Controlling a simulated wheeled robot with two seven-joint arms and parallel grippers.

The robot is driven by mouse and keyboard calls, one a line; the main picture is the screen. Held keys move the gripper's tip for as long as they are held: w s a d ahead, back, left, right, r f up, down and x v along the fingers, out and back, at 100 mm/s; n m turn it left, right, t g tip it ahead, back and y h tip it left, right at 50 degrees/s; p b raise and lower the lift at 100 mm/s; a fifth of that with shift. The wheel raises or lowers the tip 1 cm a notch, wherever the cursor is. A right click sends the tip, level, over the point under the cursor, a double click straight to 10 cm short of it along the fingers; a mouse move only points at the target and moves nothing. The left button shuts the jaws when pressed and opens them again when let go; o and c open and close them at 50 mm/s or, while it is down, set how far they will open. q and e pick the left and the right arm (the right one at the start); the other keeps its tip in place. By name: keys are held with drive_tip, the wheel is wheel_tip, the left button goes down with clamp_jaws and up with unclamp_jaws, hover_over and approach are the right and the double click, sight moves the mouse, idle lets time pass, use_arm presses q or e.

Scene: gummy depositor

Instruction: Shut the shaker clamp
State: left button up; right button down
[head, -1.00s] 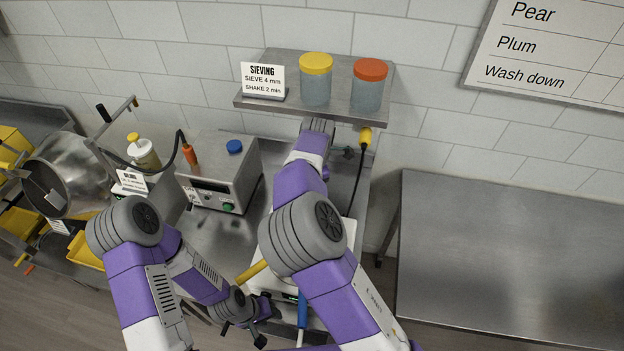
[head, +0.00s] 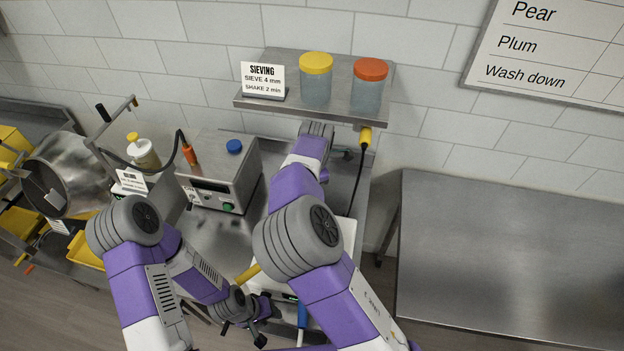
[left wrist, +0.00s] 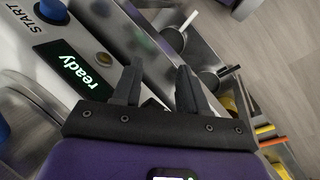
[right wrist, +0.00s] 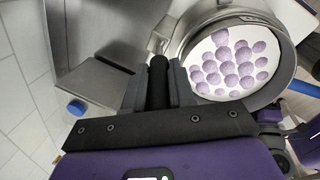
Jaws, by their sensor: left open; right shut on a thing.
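In the right wrist view, my right gripper (right wrist: 158,88) is closed on an upright black handle (right wrist: 158,70), which appears to be the clamp's lever. It stands beside the round metal rim of the sieve pan (right wrist: 284,70), which holds several purple gummies (right wrist: 235,62). In the head view my own right arm hides this gripper and most of the shaker (head: 348,236). My left gripper (head: 252,330) is open and empty low in the head view. In the left wrist view, its spread fingers (left wrist: 155,85) are by a panel with a green "ready" display (left wrist: 78,68) and a blue START button (left wrist: 53,11).
A grey control box (head: 222,180) stands left of my right arm. A shelf (head: 345,110) with two lidded jars overhangs the back. A steel drum (head: 80,170) and yellow bins are at the left. The steel table (head: 510,260) at the right is bare.

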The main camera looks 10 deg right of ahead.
drive_tip(key=s+t, duration=0.1)
drive_tip(key=t+h, duration=0.1)
drive_tip(key=s+f+t, duration=0.1)
drive_tip(key=t, duration=0.1)
drive_tip(key=shift+s+a+f, duration=0.1)
drive_tip(key=shift+s+a, duration=0.2)
drive_tip(key=shift+a, duration=0.1)
drive_tip(key=shift+s+a+f+t+h+b, duration=0.15)
drive_tip(key=shift+s+f+t+h+b, duration=0.45)
drive_tip(key=shift+t, duration=0.3)
drive_tip(key=shift+r, duration=0.1)
drive_tip(key=c, duration=0.9)
unclamp_jaws()
drive_tip(key=shift+c, duration=0.2)
drive_tip(key=shift+r, duration=0.1)
